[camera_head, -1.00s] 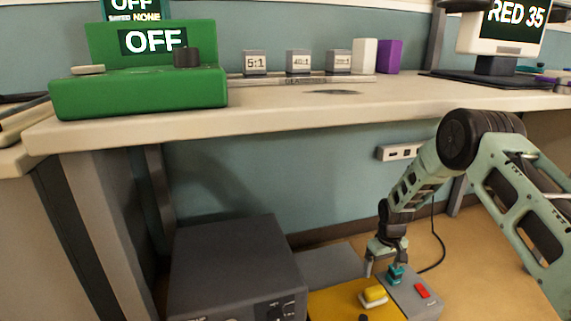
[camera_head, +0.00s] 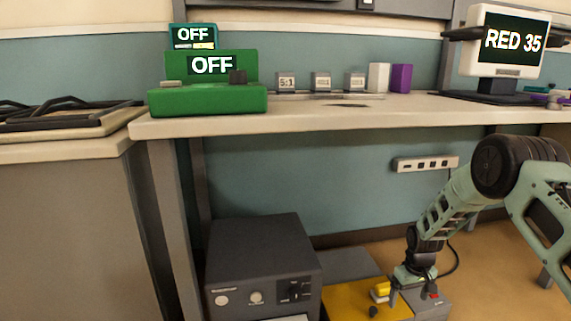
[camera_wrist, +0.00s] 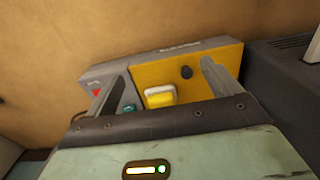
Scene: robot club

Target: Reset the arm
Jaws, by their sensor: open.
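My gripper (camera_head: 410,292) hangs low at the end of my bent arm at the right of the head view, over a grey and yellow control box (camera_head: 350,301) near the floor. In the wrist view my gripper (camera_wrist: 158,82) has its two fingers wide apart with nothing held between them. Beyond and between them show a yellow rocker or button (camera_wrist: 160,95), a black knob (camera_wrist: 187,72) and a small teal part (camera_wrist: 129,109). A red marker (camera_wrist: 96,92) is by the left finger. Whether a finger touches the box cannot be told.
A dark grey cabinet (camera_head: 262,255) stands left of the control box. Above is a long bench (camera_head: 330,116) with a green unit reading OFF (camera_head: 208,100), small labelled blocks (camera_head: 321,82) and a monitor reading RED 35 (camera_head: 505,42). Floor (camera_head: 490,270) is open at right.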

